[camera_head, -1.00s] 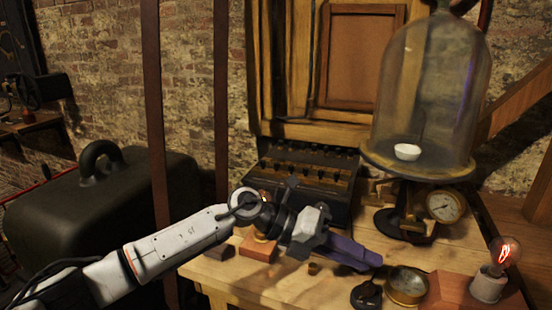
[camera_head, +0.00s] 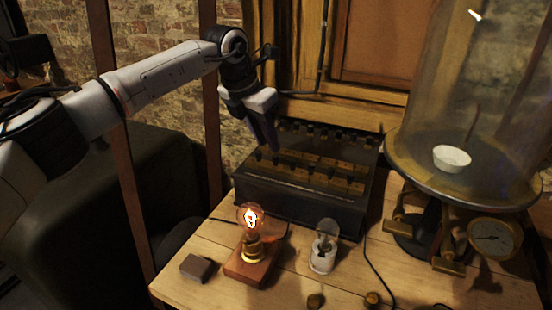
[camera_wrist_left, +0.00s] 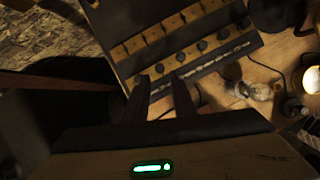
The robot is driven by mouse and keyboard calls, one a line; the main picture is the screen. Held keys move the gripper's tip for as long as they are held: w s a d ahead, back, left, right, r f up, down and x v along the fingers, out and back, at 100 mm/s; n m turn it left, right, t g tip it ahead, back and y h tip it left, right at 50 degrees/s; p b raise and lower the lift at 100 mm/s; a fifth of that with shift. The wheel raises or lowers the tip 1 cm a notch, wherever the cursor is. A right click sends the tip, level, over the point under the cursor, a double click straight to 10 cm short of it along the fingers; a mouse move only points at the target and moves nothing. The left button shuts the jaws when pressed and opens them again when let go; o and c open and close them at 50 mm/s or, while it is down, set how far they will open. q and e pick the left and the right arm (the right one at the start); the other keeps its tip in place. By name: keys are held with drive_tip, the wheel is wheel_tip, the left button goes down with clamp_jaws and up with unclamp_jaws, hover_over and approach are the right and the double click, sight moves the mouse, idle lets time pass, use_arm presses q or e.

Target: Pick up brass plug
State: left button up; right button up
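Several brass plugs with dark knobs stand in rows on brass bars on top of a black box (camera_head: 300,205); I cannot tell which one is meant. The box top also shows in the left wrist view (camera_wrist_left: 150,58). A small brass piece (camera_head: 373,298) stands on the table near the front; I cannot tell if it is a loose plug. My left gripper (camera_head: 271,147) points down at the box's back left part. In the left wrist view its two dark fingers (camera_wrist_left: 161,85) are apart with nothing seen between them. My right gripper is not in view.
A lit bulb on a wooden block (camera_head: 250,272) and a clear bulb in a white holder (camera_head: 322,262) stand in front of the box. A bell jar stand with a gauge (camera_head: 495,237) is at the right. A dark wire crosses the table.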

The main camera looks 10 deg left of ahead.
sight(275, 156)
use_arm(q)
drive_tip(key=p+x, duration=0.1)
drive_tip(key=x, duration=0.3)
drive_tip(key=shift+w+d+f, duration=0.3)
drive_tip(key=shift+w+f, duration=0.1)
drive_tip(key=shift+f, duration=0.25)
clamp_jaws()
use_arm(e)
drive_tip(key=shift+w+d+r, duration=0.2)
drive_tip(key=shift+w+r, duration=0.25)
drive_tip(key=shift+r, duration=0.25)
use_arm(q)
drive_tip(key=shift+r, duration=0.1)
